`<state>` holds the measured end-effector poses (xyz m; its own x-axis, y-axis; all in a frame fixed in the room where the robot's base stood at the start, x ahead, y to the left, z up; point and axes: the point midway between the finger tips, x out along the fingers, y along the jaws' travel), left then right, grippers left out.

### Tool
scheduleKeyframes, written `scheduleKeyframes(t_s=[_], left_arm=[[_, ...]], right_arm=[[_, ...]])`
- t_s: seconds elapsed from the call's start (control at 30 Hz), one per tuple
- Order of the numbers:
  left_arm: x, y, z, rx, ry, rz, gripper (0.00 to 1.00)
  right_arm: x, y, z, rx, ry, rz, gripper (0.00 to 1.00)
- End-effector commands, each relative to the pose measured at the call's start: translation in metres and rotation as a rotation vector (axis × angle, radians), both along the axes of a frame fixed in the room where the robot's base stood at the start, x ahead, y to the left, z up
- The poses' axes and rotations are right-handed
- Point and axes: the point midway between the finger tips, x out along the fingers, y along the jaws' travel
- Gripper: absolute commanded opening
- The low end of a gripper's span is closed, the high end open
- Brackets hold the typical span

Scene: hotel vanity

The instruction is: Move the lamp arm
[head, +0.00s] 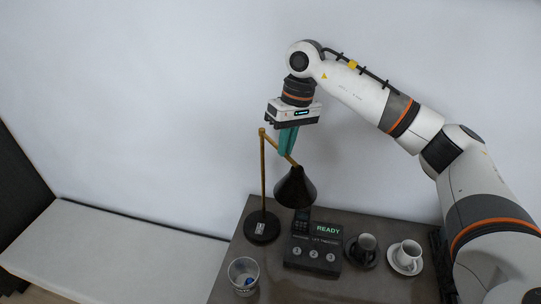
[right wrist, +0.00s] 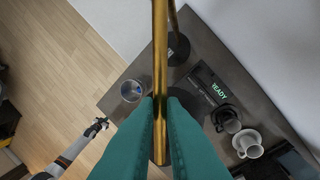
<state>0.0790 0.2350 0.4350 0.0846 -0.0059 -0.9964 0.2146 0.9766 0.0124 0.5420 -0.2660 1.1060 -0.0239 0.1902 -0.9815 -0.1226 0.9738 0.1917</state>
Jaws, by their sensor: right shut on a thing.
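The desk lamp has a round black base (head: 262,227), an upright brass pole (head: 263,180), a slanting brass lamp arm (head: 271,142) and a black cone shade (head: 295,188) hanging at its lower right end. My right gripper (head: 287,150), with teal fingers, comes down from above and is shut on the lamp arm. In the right wrist view the lamp arm (right wrist: 160,60) runs between the two teal fingers (right wrist: 160,125). My left gripper (right wrist: 97,128) is small at the lower left there; its opening is unclear.
A black device (head: 314,250) reading READY, with several numbered buttons, stands below the shade. A clear glass (head: 243,275) is at the front left. A dark cup (head: 365,246) and a white cup (head: 407,253) on saucers stand at the right. A white bench (head: 120,250) is left of the table.

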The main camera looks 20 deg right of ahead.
Motion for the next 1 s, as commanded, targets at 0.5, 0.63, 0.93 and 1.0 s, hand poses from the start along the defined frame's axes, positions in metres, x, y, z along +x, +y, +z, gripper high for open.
scheduleKeyframes(t_s=[0.5,0.63,0.93,1.0], left_arm=[[0.008,0.002,-0.016,0.002,-0.013,0.002,0.0],[0.007,-0.001,-0.016,-0.003,-0.011,0.004,0.0],[0.005,-0.002,-0.017,-0.003,-0.008,0.003,0.0],[0.004,-0.002,-0.017,-0.003,-0.007,0.003,0.0]], right_arm=[[0.007,-0.021,0.002,0.002,0.0,0.233,0.0],[0.008,-0.022,0.002,0.002,-0.001,0.247,0.0],[0.008,-0.022,0.002,0.002,-0.002,0.249,0.0],[0.008,-0.022,0.002,0.002,-0.003,0.249,0.0]])
